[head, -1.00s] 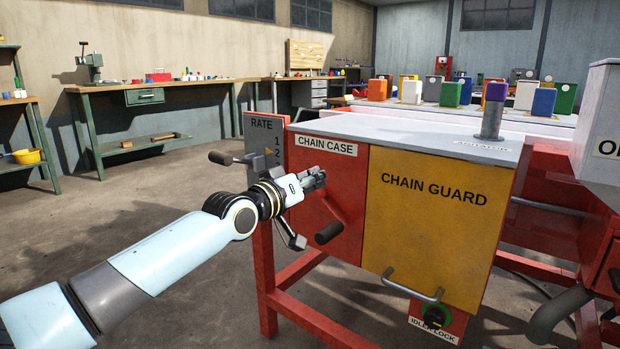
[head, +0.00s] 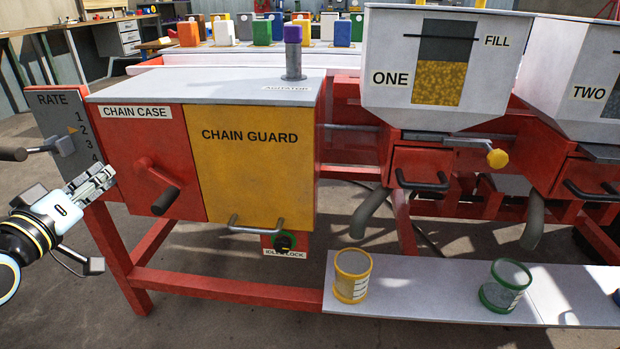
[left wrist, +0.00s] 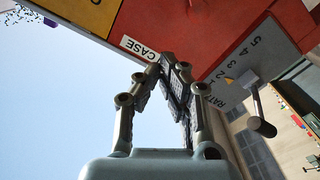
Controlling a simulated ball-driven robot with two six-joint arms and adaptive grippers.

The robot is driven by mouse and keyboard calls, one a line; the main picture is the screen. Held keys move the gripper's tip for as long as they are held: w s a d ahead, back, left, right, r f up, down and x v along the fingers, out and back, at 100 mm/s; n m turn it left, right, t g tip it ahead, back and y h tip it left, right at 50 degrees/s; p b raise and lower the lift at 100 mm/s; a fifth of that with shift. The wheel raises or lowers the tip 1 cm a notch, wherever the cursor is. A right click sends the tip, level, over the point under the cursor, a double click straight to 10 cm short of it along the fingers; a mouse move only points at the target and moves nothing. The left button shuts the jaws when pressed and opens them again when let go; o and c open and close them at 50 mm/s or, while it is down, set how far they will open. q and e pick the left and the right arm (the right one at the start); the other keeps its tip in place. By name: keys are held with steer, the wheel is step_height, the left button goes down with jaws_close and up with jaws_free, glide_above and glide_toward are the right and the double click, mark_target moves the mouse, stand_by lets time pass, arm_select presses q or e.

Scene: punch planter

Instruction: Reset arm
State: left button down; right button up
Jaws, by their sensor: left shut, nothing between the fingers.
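My left gripper (head: 104,180) is at the left edge of the head view, in front of the red chain case (head: 120,150) and left of its crank handle (head: 160,190). It appears shut and empty, apart from the machine. In the left wrist view the gripper fingers (left wrist: 176,85) point toward the chain case label (left wrist: 139,48) and the rate panel (left wrist: 232,82). The rate lever (head: 45,148) sits just above the gripper in the head view, its pointer near 2. My right gripper is in neither view.
The yellow chain guard (head: 250,165) has a handle and an idle lock knob (head: 285,241) below. Hopper ONE (head: 395,50) and hopper TWO (head: 560,80) stand at right. A yellow-rimmed cup (head: 352,275) and a green-rimmed cup (head: 505,285) stand on the grey shelf (head: 430,300).

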arm_select(q)
steer(key=s+f+g+y+p, duration=0.1)
steer(key=s+f+g+p, duration=0.3)
steer(key=s+f, duration=0.75)
steer(key=s+f+g+y+p, duration=0.2)
steer(key=s+f+g+p, duration=0.25)
steer(key=s+f, duration=0.75)
steer(key=s+d+f+m+g, duration=0.1)
steer(key=s+f, duration=0.4)
steer(key=s, duration=0.5)
steer(key=s+d+f+m+g+p, duration=0.1)
steer(key=s+f+g, duration=0.4)
steer(key=s, duration=0.5)
steer(key=s+d+f+m+g+p, duration=0.1)
steer(key=s+d+f+m+g, duration=0.2)
steer(key=s+f, duration=0.3)
steer(key=s+d, duration=0.1)
steer(key=s, duration=0.4)
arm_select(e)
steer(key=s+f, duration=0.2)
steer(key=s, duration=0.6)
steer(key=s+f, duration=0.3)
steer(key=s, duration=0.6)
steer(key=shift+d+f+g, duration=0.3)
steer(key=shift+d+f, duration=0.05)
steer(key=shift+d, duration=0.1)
arm_select(q)
steer(key=shift+d+m+h, duration=0.1)
steer(key=shift+m+h, duration=0.2)
